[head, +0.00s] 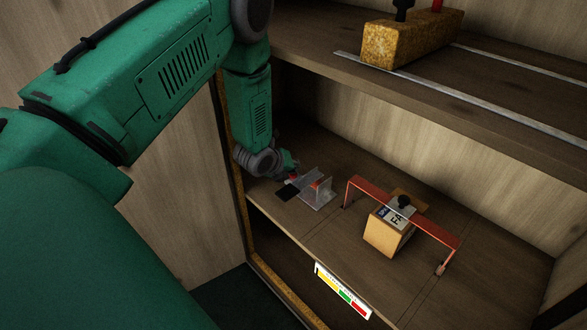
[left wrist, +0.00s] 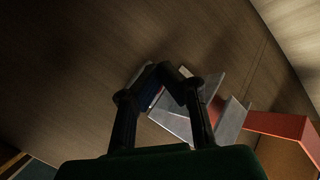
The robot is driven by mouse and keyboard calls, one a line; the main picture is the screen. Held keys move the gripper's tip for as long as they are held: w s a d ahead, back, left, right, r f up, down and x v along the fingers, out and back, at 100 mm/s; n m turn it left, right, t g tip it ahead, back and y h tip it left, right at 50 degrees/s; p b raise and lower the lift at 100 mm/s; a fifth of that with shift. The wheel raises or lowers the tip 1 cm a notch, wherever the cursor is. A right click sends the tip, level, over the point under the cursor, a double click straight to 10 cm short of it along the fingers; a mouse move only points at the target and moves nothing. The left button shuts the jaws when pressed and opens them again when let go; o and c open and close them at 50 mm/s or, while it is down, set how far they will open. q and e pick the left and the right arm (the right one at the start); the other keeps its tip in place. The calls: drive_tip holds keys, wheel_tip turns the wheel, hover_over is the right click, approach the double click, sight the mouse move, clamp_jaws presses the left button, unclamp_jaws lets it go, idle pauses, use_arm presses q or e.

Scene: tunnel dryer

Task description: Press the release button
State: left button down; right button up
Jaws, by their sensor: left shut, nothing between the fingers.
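My left gripper (head: 291,170) reaches down to the lower shelf beside a grey metal bracket (head: 319,193) with a small red part on its upright piece. In the left wrist view the two dark fingertips (left wrist: 162,74) meet, shut and empty, over or close to the left end of the bracket (left wrist: 228,124). A dark flat piece (head: 288,192) lies at the bracket's left end. I cannot clearly make out the release button; the fingers cover part of that area. Whether the fingertips touch anything cannot be told. My right gripper is not in view.
A red arch (head: 432,229) spans a yellowish block (head: 384,238) with a black knob, right of the bracket. An upper shelf (head: 345,71) bears another block (head: 408,45) and metal rails. A coloured label (head: 343,291) is on the lower shelf's front edge.

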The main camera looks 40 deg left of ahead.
sight(293, 175)
use_arm(q)
drive_tip(key=shift+r+p, duration=0.95)
drive_tip(key=shift+r, duration=0.05)
wheel_tip(293, 175, up, 5)
drive_tip(key=p, duration=0.4)
drive_tip(key=shift+p, duration=0.3)
drive_tip(key=shift+f, duration=0.1)
drive_tip(key=shift+s, duration=0.15)
idle(0.3)
